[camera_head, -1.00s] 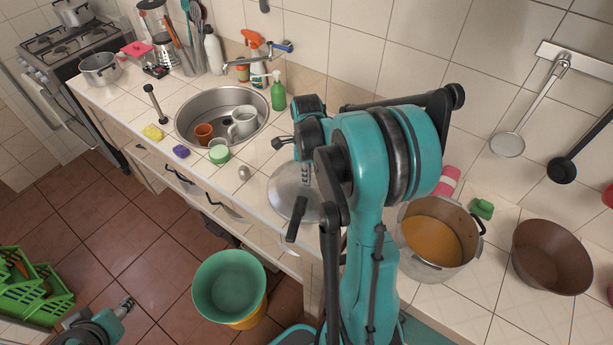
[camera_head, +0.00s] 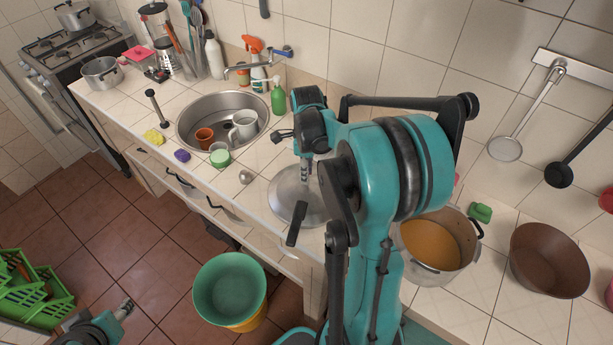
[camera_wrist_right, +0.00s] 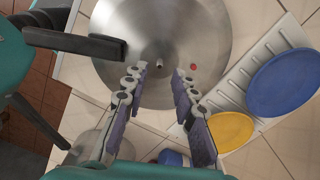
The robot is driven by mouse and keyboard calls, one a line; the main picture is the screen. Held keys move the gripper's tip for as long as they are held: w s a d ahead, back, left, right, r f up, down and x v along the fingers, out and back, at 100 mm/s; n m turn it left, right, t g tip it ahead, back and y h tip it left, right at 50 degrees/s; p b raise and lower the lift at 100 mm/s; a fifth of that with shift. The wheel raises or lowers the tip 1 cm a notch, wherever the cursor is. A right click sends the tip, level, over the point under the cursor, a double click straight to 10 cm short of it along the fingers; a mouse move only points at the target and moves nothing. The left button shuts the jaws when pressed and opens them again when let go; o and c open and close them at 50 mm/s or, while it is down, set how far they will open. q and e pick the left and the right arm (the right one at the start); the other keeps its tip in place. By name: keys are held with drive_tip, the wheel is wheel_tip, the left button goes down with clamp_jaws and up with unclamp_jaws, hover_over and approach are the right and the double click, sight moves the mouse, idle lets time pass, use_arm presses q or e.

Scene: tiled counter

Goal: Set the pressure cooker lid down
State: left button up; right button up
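The pressure cooker lid (camera_head: 284,203) is a round steel disc with a black handle (camera_head: 297,224). It appears to lie flat on the counter near the front edge, its handle towards the edge. In the right wrist view the lid (camera_wrist_right: 215,30) has a small centre stud and a red dot. My right gripper (camera_wrist_right: 161,78) is open over the lid, its fingers apart with the stud showing between them. The steel pot (camera_head: 462,240) with orange food stands uncovered to the right. My left gripper (camera_head: 125,307) is low at the left, too small to read.
A white rack (camera_wrist_right: 242,82) with a blue plate (camera_wrist_right: 283,82) and a yellow plate (camera_wrist_right: 231,130) lies beside the lid. The sink (camera_head: 187,128) is left of it. A brown bowl (camera_head: 550,258) stands far right. A green bucket (camera_head: 229,285) is on the floor.

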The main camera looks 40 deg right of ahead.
wheel_tip(320, 180, up, 8)
drive_tip(key=p, duration=0.2)
drive_tip(key=s+a+n+t, duration=0.3)
drive_tip(key=a+n, duration=0.7)
drive_tip(key=n, duration=0.4)
drive_tip(key=s+a+r+n+t, duration=0.1)
drive_tip(key=s+a+n+t, duration=0.3)
drive_tip(key=a+n, duration=0.6)
drive_tip(key=s+n, duration=0.2)
drive_tip(key=n, duration=0.2)
drive_tip(key=shift+s+a+r, duration=0.15)
drive_tip(key=shift+s+a, duration=0.05)
drive_tip(key=shift+a, duration=0.05)
drive_tip(key=shift+b, duration=0.35)
